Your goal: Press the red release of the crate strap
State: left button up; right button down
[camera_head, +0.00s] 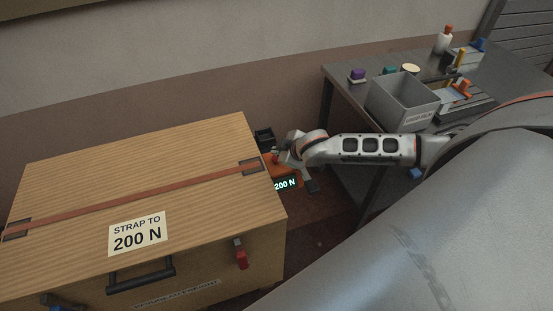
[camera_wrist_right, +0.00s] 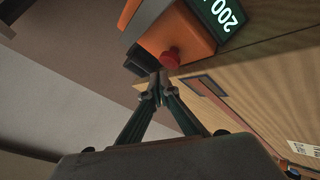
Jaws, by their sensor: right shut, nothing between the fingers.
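The wooden crate (camera_head: 75,190) fills the left of the head view, with an orange strap (camera_head: 130,203) across its lid. At its right end is the orange tensioner (camera_head: 284,170), whose lit display (camera_head: 285,184) reads 200 N. The red release is a round knob; in the wrist view the red release (camera_wrist_right: 170,58) stands out from the orange tensioner housing (camera_wrist_right: 183,32). My right gripper (camera_wrist_right: 158,88) is shut and empty, its tips just short of the knob in that picture; I cannot tell whether they touch. In the head view my right gripper (camera_head: 283,158) partly covers the tensioner. My left gripper is not in view.
A label on the lid (camera_head: 137,234) reads STRAP TO 200 N. A black handle (camera_head: 141,274) and a red latch (camera_head: 241,256) are on the crate's front. A grey workbench (camera_head: 343,77) with an open grey bin (camera_head: 402,109) and small items stands at the right.

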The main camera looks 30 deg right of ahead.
dwell(1.0)
jog(key=shift+f, duration=0.2)
dwell(0.3)
jog(key=shift+f, duration=0.25)
